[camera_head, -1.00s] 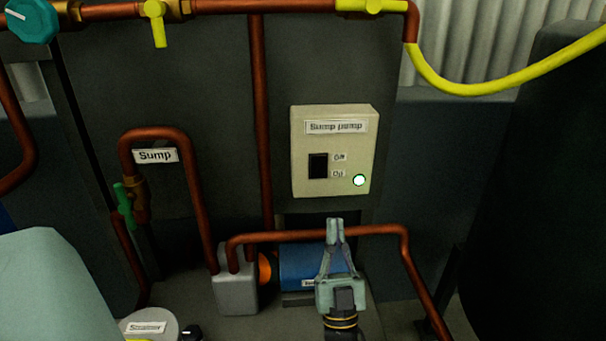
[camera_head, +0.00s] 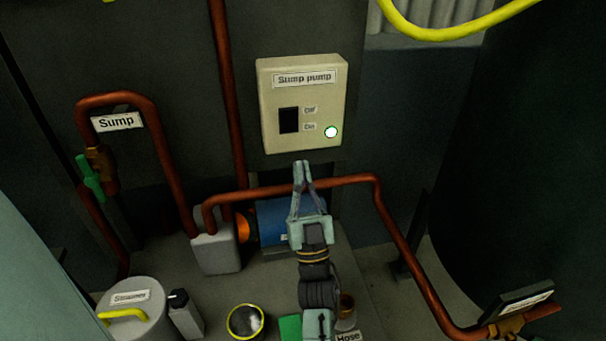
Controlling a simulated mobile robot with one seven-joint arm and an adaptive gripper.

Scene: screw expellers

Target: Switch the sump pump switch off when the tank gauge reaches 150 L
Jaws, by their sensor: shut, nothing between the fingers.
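The sump pump switch box (camera_head: 303,103) is a beige box on the dark wall, labelled "Sump pump". Its black rocker switch (camera_head: 289,120) sits left of the "Off" and "On" labels; its position is too small to tell. A round light (camera_head: 331,132) at the box's lower right glows white-green. My gripper (camera_head: 301,166) is shut and empty, its fingertips pointing up just below the box and apart from the switch. The blue pump (camera_head: 272,221) lies behind my gripper, partly hidden by it. No tank gauge reading can be made out.
A copper pipe (camera_head: 350,181) runs across behind my gripper and down to the right. A large dark tank (camera_head: 520,170) fills the right side.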

